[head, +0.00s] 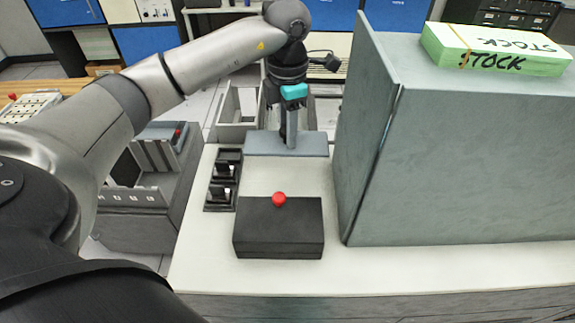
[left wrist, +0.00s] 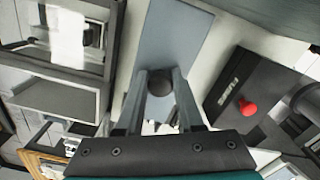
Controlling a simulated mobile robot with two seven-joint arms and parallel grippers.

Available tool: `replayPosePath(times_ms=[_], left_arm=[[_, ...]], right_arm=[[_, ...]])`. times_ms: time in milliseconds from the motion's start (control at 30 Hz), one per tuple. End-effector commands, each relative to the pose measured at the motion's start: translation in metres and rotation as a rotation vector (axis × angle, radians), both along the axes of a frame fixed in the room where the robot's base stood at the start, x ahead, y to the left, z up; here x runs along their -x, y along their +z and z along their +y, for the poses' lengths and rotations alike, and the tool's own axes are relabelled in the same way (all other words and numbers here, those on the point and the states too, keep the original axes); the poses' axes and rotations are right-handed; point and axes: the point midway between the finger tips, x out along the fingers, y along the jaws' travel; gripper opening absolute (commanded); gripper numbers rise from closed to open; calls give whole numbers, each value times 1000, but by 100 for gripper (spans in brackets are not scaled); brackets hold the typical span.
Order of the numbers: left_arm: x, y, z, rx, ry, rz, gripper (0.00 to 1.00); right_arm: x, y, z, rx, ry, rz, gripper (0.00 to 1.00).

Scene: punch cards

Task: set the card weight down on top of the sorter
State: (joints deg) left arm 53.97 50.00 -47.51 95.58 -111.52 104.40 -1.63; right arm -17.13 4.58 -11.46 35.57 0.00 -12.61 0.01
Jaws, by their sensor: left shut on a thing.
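The card weight (head: 262,144) is a flat blue-grey slab with an upright handle, at the far end of the sorter's white top (head: 282,178). In the left wrist view the slab (left wrist: 180,38) runs away from the fingers, with a dark round knob (left wrist: 160,87) between them. My left gripper (head: 291,130) points down and is shut on that handle. The slab looks level, at or just above the white top; I cannot tell whether it touches. The gripper hides part of the handle. My right gripper is not in view.
A black box (head: 270,232) with a red knob (head: 279,199) stands on the near part of the top. Black switches (head: 222,180) line the left edge. A tall grey housing (head: 440,150) bearing a green-and-white card stack (head: 485,62) blocks the right. Bare white top lies between.

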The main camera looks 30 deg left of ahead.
Motion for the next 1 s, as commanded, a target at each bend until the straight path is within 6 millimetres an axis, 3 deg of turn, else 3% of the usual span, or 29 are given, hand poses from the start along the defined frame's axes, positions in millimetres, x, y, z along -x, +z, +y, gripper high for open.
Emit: replayPosePath(times_ms=[267, 300, 400, 667, 833, 1000], left_arm=[[40, 2, -24, 0, -2, 0, 0], [42, -4, -25, 0, 1, 3, 0], [41, -23, -24, 0, 4, 3, 0], [40, -43, -25, 2, 1, 1, 0], [40, -66, -25, 1, 3, 2, 0], [39, -69, -24, 1, 0, -3, 0]], right_arm=[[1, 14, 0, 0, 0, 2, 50], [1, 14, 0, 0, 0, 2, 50], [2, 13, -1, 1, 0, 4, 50], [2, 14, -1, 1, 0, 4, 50], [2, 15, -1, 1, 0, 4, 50], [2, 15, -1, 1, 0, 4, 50]])
